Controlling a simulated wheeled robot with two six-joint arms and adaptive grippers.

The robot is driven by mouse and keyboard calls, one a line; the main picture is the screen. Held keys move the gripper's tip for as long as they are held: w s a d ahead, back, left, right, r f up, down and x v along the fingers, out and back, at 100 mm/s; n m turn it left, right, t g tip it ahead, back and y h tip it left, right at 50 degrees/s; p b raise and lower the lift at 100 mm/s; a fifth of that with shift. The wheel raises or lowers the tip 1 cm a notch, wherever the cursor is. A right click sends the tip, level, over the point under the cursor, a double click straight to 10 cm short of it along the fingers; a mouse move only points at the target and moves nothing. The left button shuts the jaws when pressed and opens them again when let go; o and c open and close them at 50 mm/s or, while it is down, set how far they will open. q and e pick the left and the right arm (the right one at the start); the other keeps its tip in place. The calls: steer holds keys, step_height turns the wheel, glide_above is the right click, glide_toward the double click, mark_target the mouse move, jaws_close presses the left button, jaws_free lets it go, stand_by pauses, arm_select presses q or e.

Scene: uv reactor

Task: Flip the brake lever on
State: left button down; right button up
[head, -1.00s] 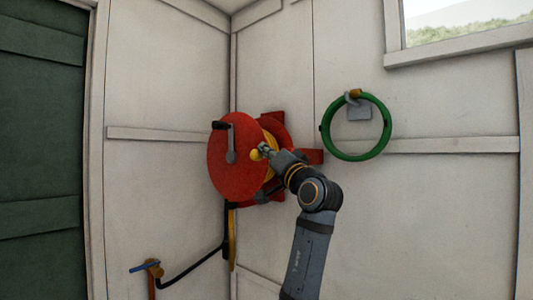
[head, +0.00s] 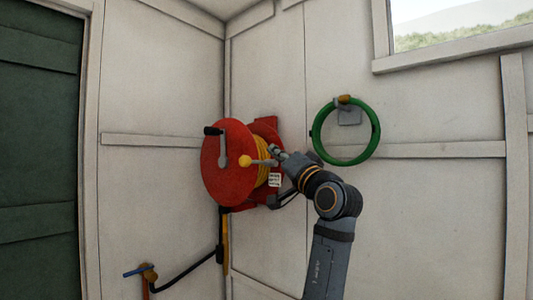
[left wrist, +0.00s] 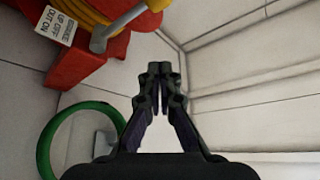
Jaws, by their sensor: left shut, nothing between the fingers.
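The brake lever (head: 262,162) is a grey rod with a yellow ball knob (head: 245,161). In the head view it sticks out sideways to the left, in front of the red hose reel (head: 219,180). Its grey rod also shows at the top of the left wrist view (left wrist: 108,36), beside a white brake label (left wrist: 59,26) reading up off, out on. My left gripper (head: 275,152) is shut and empty, just right of and slightly above the rod; contact cannot be told. Its closed fingertips show in the left wrist view (left wrist: 160,72). My right gripper is not in view.
A green ring (head: 316,141) hangs on the wall right of the reel, behind my left arm. The reel's crank has a black handle (head: 213,131). A blue-handled tap (head: 139,270) and black hose are lower left.

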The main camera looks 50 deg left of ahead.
arm_select(q)
steer(key=v, duration=0.2)
steer(key=b+v, duration=0.1)
steer(key=shift+s+d+f, duration=0.2)
steer(key=shift+f, duration=0.2)
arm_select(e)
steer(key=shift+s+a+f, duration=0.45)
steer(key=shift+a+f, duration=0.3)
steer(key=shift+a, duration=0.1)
arm_select(q)
steer(key=shift+a, duration=0.1)
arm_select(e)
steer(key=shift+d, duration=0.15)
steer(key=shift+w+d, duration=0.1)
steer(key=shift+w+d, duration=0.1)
